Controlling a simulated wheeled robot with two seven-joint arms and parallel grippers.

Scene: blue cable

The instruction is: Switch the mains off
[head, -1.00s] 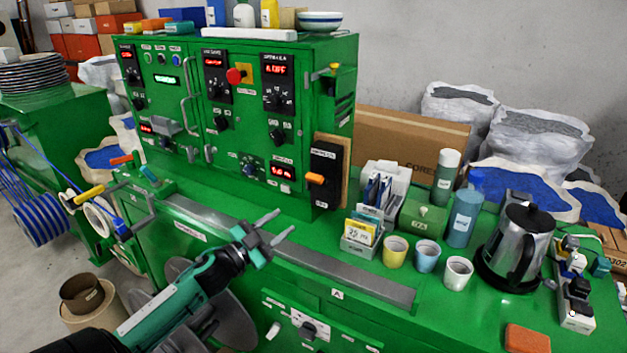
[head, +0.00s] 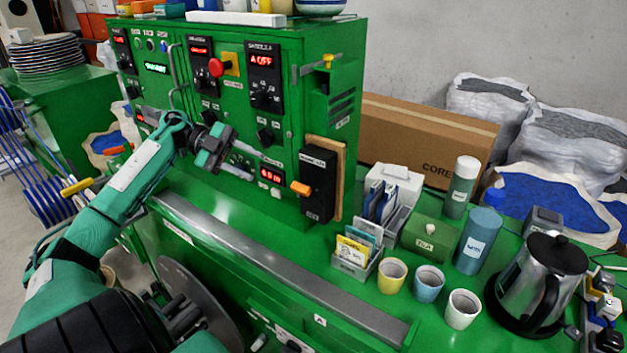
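The label on the box is too small to read surely. My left gripper (head: 267,171) is in front of the cabinet, just left of the handle in the picture. Its two grey fingers are apart, point right toward the handle, and hold nothing. They appear apart from the handle, though the depth gap is hard to tell. My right gripper is not in view.
The green cabinet (head: 222,112) carries dials, red displays and a red button (head: 216,67). To the right stand a card holder (head: 357,252), several cups, a green tin (head: 425,240), and a kettle (head: 543,283). A grey rail (head: 290,268) runs along the bench front.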

